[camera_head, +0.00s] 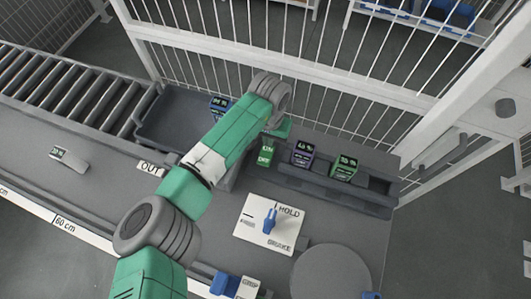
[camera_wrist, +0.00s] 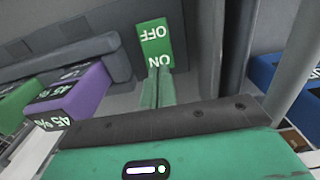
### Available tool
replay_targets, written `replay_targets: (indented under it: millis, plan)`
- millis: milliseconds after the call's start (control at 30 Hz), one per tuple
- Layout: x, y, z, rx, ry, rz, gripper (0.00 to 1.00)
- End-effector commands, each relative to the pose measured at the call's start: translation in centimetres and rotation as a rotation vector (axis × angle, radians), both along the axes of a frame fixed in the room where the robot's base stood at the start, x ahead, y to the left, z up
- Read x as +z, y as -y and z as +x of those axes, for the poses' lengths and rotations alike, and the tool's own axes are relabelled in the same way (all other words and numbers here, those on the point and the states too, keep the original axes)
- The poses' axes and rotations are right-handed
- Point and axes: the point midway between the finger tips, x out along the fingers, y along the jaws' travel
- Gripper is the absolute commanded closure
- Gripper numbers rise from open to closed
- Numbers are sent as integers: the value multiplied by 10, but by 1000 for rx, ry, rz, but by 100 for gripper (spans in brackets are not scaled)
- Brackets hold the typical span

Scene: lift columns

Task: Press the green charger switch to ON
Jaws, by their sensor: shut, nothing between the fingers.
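The green charger switch (camera_head: 266,153) is a small upright-labelled plate with ON at its far end and OFF at its near end in the head view. In the wrist view the switch (camera_wrist: 154,42) appears upside down, ON nearest my fingers. My gripper (camera_wrist: 158,72) is shut and empty, its fingertips at the ON end. I cannot tell whether they touch it, or which way the switch is tipped. In the head view my arm mostly hides the fingers.
A purple block (camera_head: 302,153) and a green block (camera_head: 345,166) sit in the charger rack right of the switch. A blue block (camera_head: 219,106) is in the dark tray (camera_head: 160,127). A blue lever (camera_head: 269,220) stands on a HOLD/BRAKE plate (camera_head: 252,233). A fence rises behind.

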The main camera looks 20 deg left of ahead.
Motion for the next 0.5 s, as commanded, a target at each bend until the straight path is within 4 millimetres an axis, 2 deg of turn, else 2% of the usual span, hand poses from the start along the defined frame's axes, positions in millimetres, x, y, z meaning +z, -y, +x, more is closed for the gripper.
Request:
replay_targets:
  millis: [500]
  plan:
    - [-4, 0, 0, 0, 0, 0, 100]
